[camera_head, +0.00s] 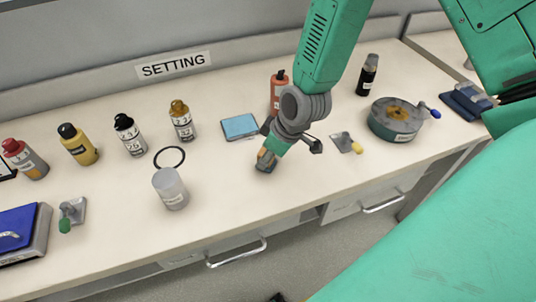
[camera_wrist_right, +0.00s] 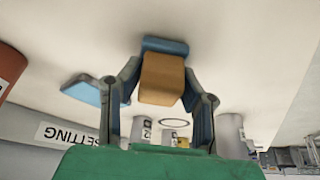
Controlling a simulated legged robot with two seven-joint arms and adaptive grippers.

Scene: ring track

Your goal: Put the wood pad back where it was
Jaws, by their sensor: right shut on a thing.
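The wood pad (camera_wrist_right: 162,80) is a brown block with a blue base. It sits between the two fingers of my right gripper (camera_wrist_right: 162,88), which is shut on it. In the head view the wood pad (camera_head: 266,159) shows under my right gripper (camera_head: 270,150), low over the table's front half. I cannot tell whether its blue base touches the table. A light blue square mat (camera_head: 240,126) lies flat, left of and behind the gripper; it also shows in the right wrist view (camera_wrist_right: 84,90). My left gripper is not in view.
A red-orange bottle (camera_head: 278,88) stands behind my right gripper. A small metal plate with a yellow-tipped lever (camera_head: 343,144) and a round grey device (camera_head: 394,124) are to the right. A translucent cup (camera_head: 170,188), black ring (camera_head: 169,157) and several bottles stand left. The table front is clear.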

